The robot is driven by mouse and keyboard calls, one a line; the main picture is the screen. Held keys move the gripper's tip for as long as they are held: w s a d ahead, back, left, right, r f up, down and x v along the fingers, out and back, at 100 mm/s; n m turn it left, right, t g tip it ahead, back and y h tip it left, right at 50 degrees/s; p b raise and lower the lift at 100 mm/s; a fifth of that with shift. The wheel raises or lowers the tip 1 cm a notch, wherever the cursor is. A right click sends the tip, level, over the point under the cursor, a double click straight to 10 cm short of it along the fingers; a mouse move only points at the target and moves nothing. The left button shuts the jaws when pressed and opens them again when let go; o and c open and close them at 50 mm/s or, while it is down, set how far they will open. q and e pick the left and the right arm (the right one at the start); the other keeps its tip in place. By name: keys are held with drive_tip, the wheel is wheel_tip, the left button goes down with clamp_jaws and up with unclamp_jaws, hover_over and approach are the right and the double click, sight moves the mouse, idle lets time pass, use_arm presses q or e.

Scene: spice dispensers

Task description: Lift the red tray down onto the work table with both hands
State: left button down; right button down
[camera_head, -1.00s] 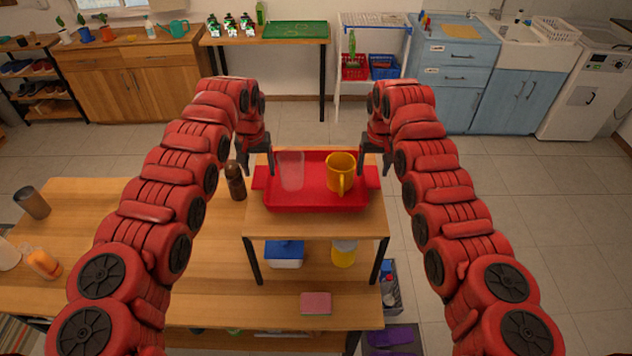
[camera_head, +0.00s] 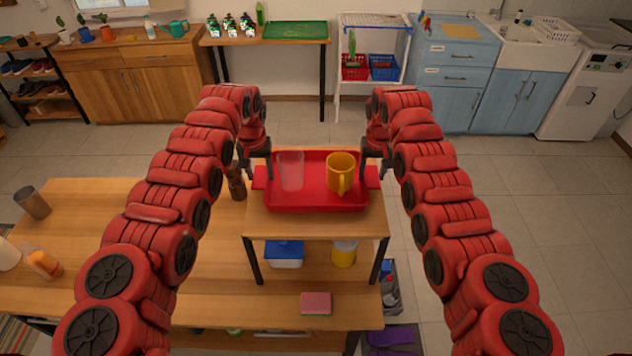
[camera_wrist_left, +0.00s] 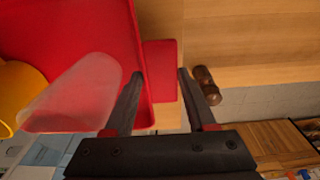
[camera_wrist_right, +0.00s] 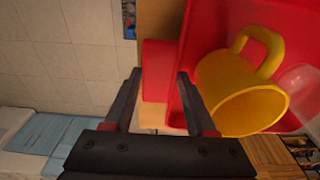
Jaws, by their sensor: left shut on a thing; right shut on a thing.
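The red tray (camera_head: 315,206) lies flat on the raised wooden shelf (camera_head: 315,224) over the work table (camera_head: 215,290). A clear cup (camera_head: 290,172) stands on its left part and a yellow mug (camera_head: 340,174) on its right part. My left gripper (camera_head: 256,168) is shut on the tray's left handle, which shows between the fingers in the left wrist view (camera_wrist_left: 161,72). My right gripper (camera_head: 375,165) is shut on the right handle, which shows between the fingers in the right wrist view (camera_wrist_right: 156,72). The tray appears to rest on the shelf.
A brown bottle or grinder (camera_head: 237,186) stands close to my left gripper. Under the shelf are a blue-lidded container (camera_head: 285,256) and a yellow-topped jar (camera_head: 344,254). A pink sponge (camera_head: 316,303) lies near the table's front edge. Bare table lies left of the shelf.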

use_arm(q)
drive_tip(key=shift+r, duration=0.15)
use_arm(e)
drive_tip(key=shift+r, duration=0.15)
